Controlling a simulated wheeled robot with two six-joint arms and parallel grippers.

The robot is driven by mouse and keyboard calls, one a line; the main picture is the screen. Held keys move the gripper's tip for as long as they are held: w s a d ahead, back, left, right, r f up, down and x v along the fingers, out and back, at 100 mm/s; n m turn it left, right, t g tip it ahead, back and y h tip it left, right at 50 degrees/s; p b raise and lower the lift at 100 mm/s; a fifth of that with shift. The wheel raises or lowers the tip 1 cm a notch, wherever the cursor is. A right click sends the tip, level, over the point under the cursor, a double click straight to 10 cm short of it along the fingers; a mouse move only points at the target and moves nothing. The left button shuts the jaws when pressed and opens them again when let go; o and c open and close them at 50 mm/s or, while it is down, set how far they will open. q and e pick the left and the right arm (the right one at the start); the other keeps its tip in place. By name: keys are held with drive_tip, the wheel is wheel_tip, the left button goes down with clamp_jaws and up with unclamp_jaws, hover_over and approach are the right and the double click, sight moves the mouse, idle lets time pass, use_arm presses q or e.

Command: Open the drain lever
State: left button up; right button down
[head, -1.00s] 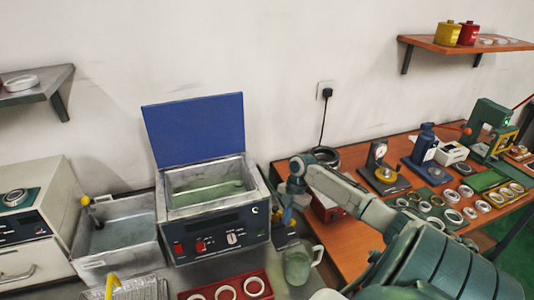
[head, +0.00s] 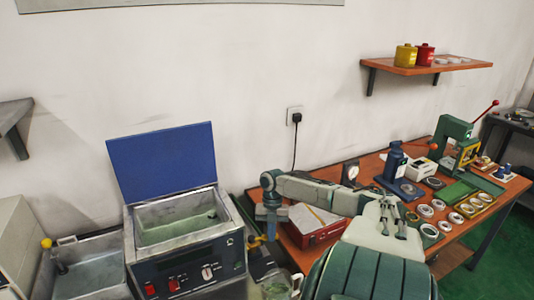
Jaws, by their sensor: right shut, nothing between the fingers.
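The cleaning bath (head: 190,270) is a grey metal box with a raised blue lid (head: 162,165) and greenish liquid inside. A small yellowish part (head: 255,242) shows beside its right side; it may be the drain lever, but it is too small to tell, as is its position. My right gripper (head: 271,235) points down just right of the bath, close to that part. It is shut and empty; I cannot tell whether it touches anything. My left gripper is not in view.
A sink (head: 95,270) with a yellow-knobbed rod (head: 46,243) stands left of the bath. A glass jug (head: 276,288) stands below my right gripper, partly hidden by my arm. A red box (head: 315,236) and several rings and tools fill the orange table (head: 415,190).

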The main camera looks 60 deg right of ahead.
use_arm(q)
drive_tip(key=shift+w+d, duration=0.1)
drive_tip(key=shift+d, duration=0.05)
use_arm(e)
drive_tip(key=shift+w+d+f, duration=0.1)
drive_tip(key=shift+w+d, duration=0.05)
drive_tip(key=shift+d, duration=0.15)
idle(0.4)
